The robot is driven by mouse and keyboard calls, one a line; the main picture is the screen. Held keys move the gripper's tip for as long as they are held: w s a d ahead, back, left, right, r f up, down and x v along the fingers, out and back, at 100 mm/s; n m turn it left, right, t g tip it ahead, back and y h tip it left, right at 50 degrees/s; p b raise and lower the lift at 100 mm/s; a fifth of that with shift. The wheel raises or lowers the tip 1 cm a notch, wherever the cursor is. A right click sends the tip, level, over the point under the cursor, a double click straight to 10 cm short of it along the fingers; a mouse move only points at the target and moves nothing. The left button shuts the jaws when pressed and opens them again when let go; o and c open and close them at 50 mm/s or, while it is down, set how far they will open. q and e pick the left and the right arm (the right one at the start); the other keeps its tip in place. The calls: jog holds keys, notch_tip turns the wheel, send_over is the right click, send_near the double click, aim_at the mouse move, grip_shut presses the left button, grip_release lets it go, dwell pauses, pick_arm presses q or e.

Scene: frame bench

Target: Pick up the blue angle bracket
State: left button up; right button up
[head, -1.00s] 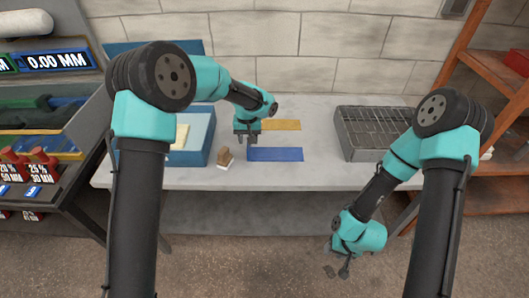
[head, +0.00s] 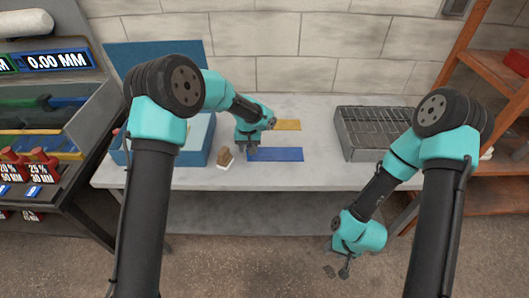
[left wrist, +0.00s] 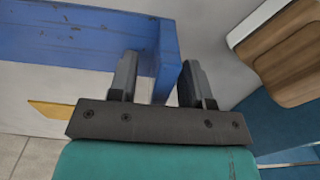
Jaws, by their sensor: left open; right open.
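The blue angle bracket (head: 280,154) lies on the grey bench in the head view. In the left wrist view the bracket (left wrist: 85,35) stretches across the upper left, and its short upturned end (left wrist: 170,58) lies between the finger tips. My left gripper (head: 247,153) is at the bracket's left end, with its open fingers (left wrist: 158,75) on either side of that end. I cannot tell whether the fingers touch it. My right gripper (head: 338,270) is open and empty, low in front of the bench, away from the bracket.
A yellow strip (head: 289,125) lies behind the blue bracket. A wooden-topped brush or block (head: 225,157) stands just left of the left gripper. A blue open box (head: 199,150) is farther left, partly behind my arm. A grey metal rack (head: 375,150) stands on the right.

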pick_arm(q)
jog(key=shift+c, duration=0.2)
grip_shut()
dwell(0.4)
